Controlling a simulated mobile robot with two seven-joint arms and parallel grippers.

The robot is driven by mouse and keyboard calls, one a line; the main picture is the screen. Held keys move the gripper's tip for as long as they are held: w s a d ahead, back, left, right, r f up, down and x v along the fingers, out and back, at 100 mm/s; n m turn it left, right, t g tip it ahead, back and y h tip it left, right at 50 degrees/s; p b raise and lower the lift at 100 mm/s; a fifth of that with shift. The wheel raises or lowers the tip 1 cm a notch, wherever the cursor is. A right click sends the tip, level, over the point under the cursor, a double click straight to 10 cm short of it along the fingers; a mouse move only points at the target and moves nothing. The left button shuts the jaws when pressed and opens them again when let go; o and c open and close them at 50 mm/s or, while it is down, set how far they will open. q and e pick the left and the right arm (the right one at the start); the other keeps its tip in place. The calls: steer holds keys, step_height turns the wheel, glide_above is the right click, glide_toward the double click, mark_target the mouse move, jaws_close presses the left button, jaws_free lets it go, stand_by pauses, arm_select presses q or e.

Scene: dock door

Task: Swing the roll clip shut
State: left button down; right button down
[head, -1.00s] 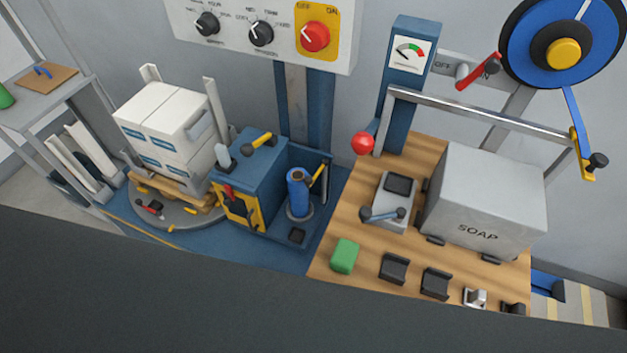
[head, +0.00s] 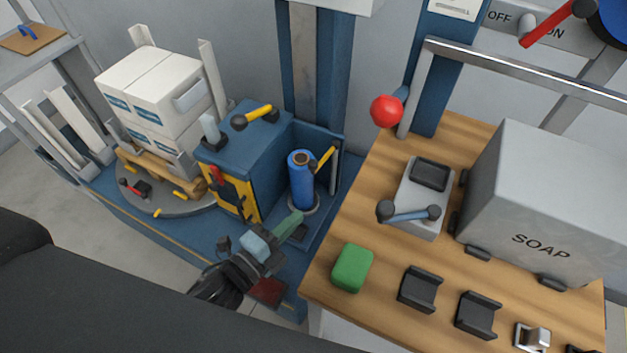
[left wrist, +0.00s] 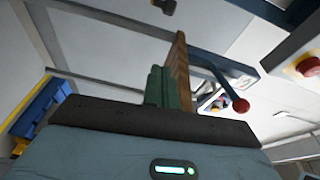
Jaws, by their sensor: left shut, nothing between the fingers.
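The blue film roll (head: 301,183) stands upright in the blue carriage bay. The roll clip (head: 322,160), an arm with a yellow handle, sticks out at an angle beside the roll's top right, apparently swung away from it; its pivot is hard to make out. My left gripper (head: 291,225) is shut and empty, in front of and below the roll, apart from the clip. In the left wrist view its green fingers (left wrist: 164,88) show closed together, and I cannot make out the clip there. My right gripper is not in view.
The yellow and blue carriage box (head: 248,160) stands left of the roll, with stacked white cartons (head: 155,95) beyond. The wooden table (head: 335,240) at right holds a green block (head: 352,267) and a grey SOAP box (head: 545,205). A red-knobbed lever (head: 386,111) stands behind.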

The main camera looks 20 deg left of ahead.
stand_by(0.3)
arm_select(q)
steer(key=w+d, duration=0.1)
steer(key=w, duration=1)
steer(key=shift+w+f+p, duration=0.15)
steer(key=shift+w+p, duration=0.2)
steer(key=shift+p, duration=0.05)
